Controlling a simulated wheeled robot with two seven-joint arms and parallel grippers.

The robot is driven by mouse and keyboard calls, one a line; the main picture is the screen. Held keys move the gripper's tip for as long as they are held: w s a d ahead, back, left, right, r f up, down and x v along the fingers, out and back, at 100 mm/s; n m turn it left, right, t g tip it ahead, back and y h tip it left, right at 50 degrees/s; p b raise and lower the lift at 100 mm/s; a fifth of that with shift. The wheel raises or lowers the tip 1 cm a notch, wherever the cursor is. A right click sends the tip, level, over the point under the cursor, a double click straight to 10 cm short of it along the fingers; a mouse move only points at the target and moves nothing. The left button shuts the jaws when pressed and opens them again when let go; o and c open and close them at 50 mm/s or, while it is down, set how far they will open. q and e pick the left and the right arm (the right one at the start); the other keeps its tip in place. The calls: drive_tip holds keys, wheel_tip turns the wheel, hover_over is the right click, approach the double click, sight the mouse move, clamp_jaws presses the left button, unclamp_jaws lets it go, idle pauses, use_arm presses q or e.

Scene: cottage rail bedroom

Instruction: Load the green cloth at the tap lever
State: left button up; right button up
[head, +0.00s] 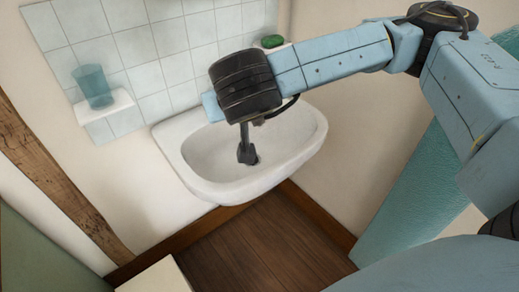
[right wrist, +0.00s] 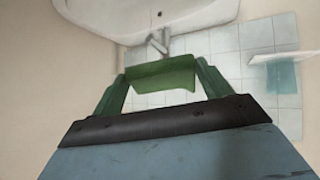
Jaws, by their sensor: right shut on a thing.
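My right gripper (right wrist: 161,82) is shut on the green cloth (right wrist: 163,78), which spans the gap between its two fingers in the right wrist view. The metal tap (right wrist: 158,41) shows just beyond the cloth, at the edge of the white basin (right wrist: 150,16). A dark grey piece below the wrist cannot be clearly identified. My left gripper is out of view.
A teal cup (head: 93,87) stands on a small white shelf (head: 104,108) left of the basin. A green object (head: 272,41) sits on another ledge behind my wrist. Tiled wall (head: 160,45) backs the basin. The wooden floor (head: 255,250) in front is clear.

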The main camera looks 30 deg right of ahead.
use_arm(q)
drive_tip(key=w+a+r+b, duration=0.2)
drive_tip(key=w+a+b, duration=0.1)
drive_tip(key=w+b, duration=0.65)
use_arm(e)
drive_tip(key=w+d+f+m+g+h, duration=0.1)
drive_tip(key=d+f, duration=0.2)
drive_tip(key=f, duration=0.4)
drive_tip(key=w+d+f+m+h+p, duration=0.1)
drive_tip(key=w+d+f+m, duration=0.15)
drive_tip(key=f, duration=0.45)
drive_tip(key=w+d+f+m+g+h, duration=0.1)
drive_tip(key=d+f, duration=0.3)
drive_tip(key=f, duration=0.3)
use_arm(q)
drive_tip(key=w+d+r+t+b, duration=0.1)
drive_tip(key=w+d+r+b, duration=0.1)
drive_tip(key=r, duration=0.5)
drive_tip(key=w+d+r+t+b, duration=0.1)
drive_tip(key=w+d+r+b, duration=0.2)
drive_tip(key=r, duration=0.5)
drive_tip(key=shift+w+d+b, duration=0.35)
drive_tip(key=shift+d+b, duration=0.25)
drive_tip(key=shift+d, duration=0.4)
use_arm(e)
drive_tip(key=w+d+f, duration=0.2)
drive_tip(key=w, duration=1.1)
drive_tip(key=shift+w+d+f, duration=0.15)
drive_tip(key=shift+w, duration=0.15)
